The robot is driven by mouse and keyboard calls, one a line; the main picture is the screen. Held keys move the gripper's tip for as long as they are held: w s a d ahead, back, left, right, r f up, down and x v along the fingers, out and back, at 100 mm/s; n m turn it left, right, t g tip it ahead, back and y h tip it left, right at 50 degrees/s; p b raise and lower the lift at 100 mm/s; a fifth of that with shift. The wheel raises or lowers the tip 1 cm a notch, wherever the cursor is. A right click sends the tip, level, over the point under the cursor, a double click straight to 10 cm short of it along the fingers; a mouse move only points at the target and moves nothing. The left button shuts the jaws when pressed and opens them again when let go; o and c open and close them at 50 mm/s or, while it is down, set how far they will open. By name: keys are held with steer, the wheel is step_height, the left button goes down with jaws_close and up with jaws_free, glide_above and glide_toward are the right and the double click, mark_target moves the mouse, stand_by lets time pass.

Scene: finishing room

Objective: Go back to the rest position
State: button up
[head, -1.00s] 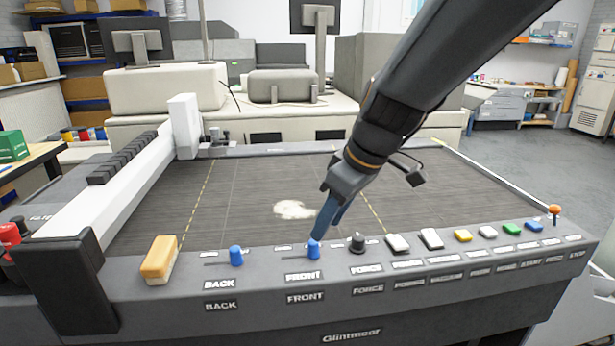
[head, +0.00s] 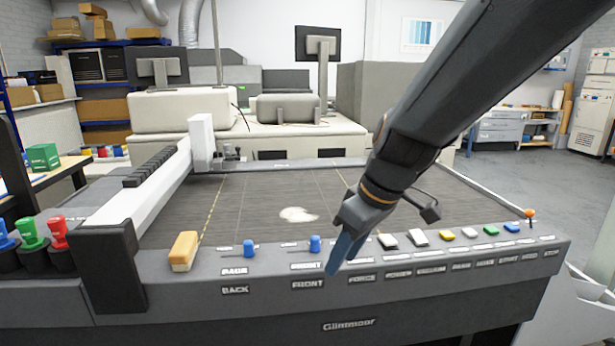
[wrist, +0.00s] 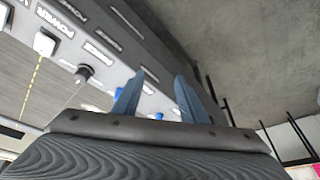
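My gripper (head: 342,262) is over the front panel of the cutting machine, in front of the FORCE label area. Its two blue fingers point down and look empty. In the wrist view my gripper (wrist: 162,85) shows its fingers apart with nothing between them. The blue FRONT slider knob (head: 314,244) stands just left of the fingers, apart from them. The blue BACK slider knob (head: 249,249) is further left. In the head view the FORCE knob is hidden behind my gripper; a dark knob (wrist: 83,73) shows in the wrist view.
A wood-coloured block (head: 184,251) sits on the panel at left. A row of buttons (head: 446,234) runs right to an orange-topped lever (head: 529,213). A white gantry (head: 140,195) crosses the dark bed, where a pale patch (head: 298,214) lies.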

steer(key=s+d+f+m+g+h, duration=0.2)
steer(key=s+d+f+m+h, duration=0.1)
steer(key=s+d+f+m, duration=0.6)
steer(key=shift+s+d+f+m, duration=0.3)
steer(key=shift+s+d+f, duration=0.3)
steer(key=shift+d+f, duration=0.9)
